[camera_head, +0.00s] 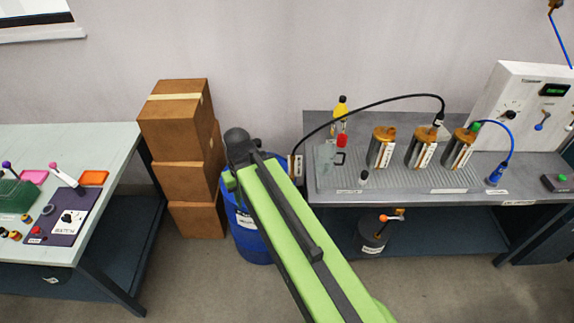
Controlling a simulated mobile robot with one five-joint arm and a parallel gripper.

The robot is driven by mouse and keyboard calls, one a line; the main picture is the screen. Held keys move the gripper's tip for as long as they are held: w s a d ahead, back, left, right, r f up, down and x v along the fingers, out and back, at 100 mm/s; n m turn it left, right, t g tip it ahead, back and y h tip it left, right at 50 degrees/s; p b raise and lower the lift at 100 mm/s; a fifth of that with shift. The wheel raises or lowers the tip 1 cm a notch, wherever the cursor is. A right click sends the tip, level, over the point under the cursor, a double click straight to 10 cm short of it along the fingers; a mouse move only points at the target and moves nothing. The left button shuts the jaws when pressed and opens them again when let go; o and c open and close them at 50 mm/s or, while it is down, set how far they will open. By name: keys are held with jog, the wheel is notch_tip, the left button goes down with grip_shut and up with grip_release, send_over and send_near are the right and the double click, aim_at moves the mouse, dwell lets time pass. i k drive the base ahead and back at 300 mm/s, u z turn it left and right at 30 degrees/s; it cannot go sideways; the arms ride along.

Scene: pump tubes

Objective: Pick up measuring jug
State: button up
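A see-through grey jug with a dark handle, which looks like the measuring jug (326,160), stands at the left end of the ribbed tray on the right-hand bench. Its handle points right. My green arm reaches up from the bottom edge across the middle of the picture, ending in a dark joint left of the jug and in front of the blue drum. I cannot make out my gripper's fingers; they are out of sight. The arm does not touch the jug in the picture.
The grey bench (475,205) carries a yellow bottle (340,108), a red-capped item (342,140), several copper-topped cylinders (383,148) and a black hose (385,99) arching above the jug. A blue drum (250,238), stacked boxes (181,181) and another table (95,150) are left.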

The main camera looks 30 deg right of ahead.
aim_at(326, 153)
jog(key=z, duration=0.2)
jog(key=k, duration=0.1)
jog(key=u, duration=3.05)
jog(key=k, duration=1.8)
jog(key=z, duration=0.85)
jog(key=i, duration=1)
